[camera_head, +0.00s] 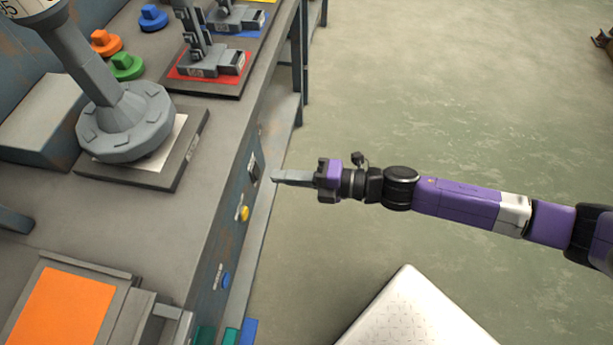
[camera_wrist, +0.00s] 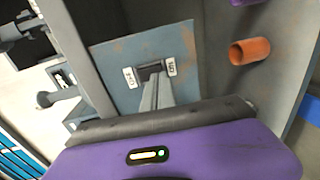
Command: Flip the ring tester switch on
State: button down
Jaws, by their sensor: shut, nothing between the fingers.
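A dark rocker-like switch (camera_wrist: 150,68) sits on a blue-grey panel (camera_wrist: 115,55) in the wrist view, with a small white label on each side. The label text is too small to read surely. In the head view a dark switch plate (camera_head: 254,166) shows on the bench's front face. My gripper (camera_head: 277,176) points at that face from the right, close to the plate. In the wrist view my gripper (camera_wrist: 153,82) is shut and empty, its fingertips overlapping the lower part of the switch. I cannot tell whether they touch it. The fingers partly hide the switch, so its position is unclear.
A yellow knob (camera_head: 242,213) and a blue button (camera_head: 225,279) are lower along the bench front. An orange cylinder (camera_wrist: 250,51) juts out right of the panel. A grey flanged column (camera_head: 125,122) stands on the bench (camera_head: 160,230).

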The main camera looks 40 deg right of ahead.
aim_at(259, 174)
jog(key=shift+x, duration=1.3)
jog(key=shift+f, duration=0.1)
jog(key=w+t+b, duration=0.1)
jog(key=b, duration=0.2)
jog(key=shift+a+f+y, duration=0.1)
jog(key=shift+a+y, duration=0.25)
jog(key=shift+y, duration=0.05)
jog(key=shift+f, duration=0.1)
